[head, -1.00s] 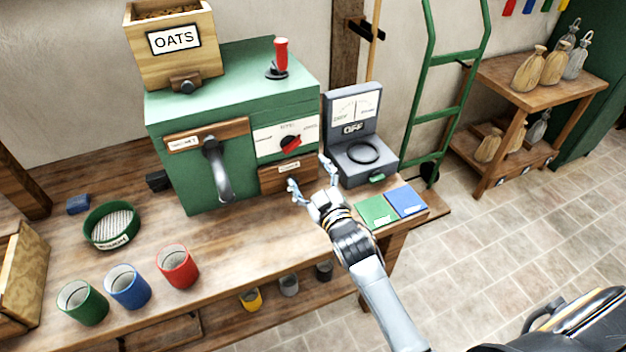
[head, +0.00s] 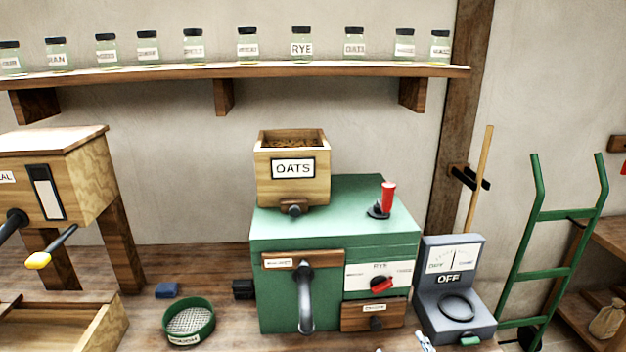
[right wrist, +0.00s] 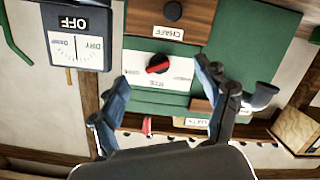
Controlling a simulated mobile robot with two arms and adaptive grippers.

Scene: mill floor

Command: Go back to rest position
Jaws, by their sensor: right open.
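My right gripper (right wrist: 163,72) is open and empty in the right wrist view, which is upside down. Its two fingers are spread in front of the green mill's dial panel with the red knob (right wrist: 158,64). In the head view only a fingertip of it (head: 424,342) shows at the bottom edge, just left of the grey meter's base. The green mill (head: 335,235) stands on the bench with the OATS hopper box (head: 292,185) on top. My left gripper is in neither view.
The grey meter (head: 452,290) reads OFF, right of the mill's small drawer (head: 374,316). A green sieve (head: 190,322) and a blue block (head: 167,290) lie left of the mill. A shelf (head: 225,71) of labelled jars runs above. A green ladder-like frame (head: 553,250) stands at right.

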